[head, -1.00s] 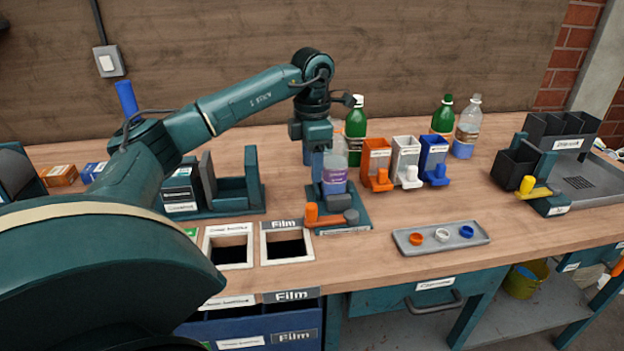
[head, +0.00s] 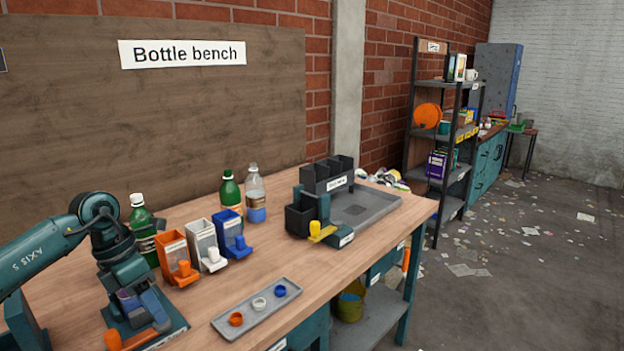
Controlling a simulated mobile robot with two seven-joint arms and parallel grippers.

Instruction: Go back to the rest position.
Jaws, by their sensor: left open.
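My left arm comes in from the left edge, and my left gripper (head: 140,298) points down at the lower left. It is open, above the teal stand (head: 172,332) with the orange lever (head: 140,338). A little of what looks like the purple-labelled bottle shows between its fingers, mostly hidden; I cannot tell whether they touch it. My right gripper is out of view.
A grey tray (head: 257,308) with coloured caps lies in front. A black-bin station (head: 325,203) stands at the right end.

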